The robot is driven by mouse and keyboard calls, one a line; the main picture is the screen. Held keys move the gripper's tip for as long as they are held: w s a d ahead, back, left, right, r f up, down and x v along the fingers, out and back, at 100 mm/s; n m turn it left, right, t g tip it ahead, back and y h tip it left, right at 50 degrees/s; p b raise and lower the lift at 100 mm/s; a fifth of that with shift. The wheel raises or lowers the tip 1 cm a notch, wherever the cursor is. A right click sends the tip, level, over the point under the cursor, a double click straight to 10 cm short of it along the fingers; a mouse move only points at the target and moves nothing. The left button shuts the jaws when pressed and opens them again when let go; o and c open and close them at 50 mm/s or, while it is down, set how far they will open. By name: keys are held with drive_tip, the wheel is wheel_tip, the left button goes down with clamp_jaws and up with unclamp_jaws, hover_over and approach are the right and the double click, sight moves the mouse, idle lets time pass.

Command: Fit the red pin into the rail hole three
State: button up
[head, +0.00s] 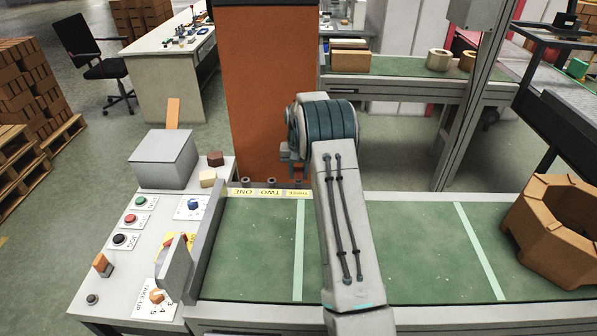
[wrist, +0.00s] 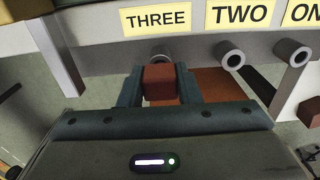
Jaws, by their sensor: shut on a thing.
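In the wrist view my gripper (wrist: 158,88) is shut on the red pin (wrist: 159,80), whose square brownish-red end shows between the two fingers. The rail (wrist: 105,42) runs across the top with yellow labels THREE, TWO and ONE. Hole three (wrist: 160,57) is a short grey tube under its label, right beyond the pin and partly hidden by it. I cannot tell whether the pin touches or enters it. Hole two (wrist: 230,53) and hole one (wrist: 292,52) are to the right. In the head view my arm hides most of the gripper, and the rail's labels (head: 270,193) appear upside down.
A control panel (head: 115,275) with buttons, a grey box (head: 164,158) and two small blocks (head: 215,158) stands left of the green conveyor (head: 250,250). An orange pillar (head: 265,90) rises behind the rail. A large octagonal brick ring (head: 535,245) sits at the conveyor's right.

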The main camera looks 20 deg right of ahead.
sight(299, 170)
drive_tip(key=shift+f+b, duration=0.4)
drive_tip(key=shift+f, duration=0.3)
drive_tip(key=o, duration=1.6)
drive_tip(key=shift+c, duration=0.2)
drive_tip(key=shift+r+p, duration=1.6)
drive_tip(key=shift+r, duration=1.45)
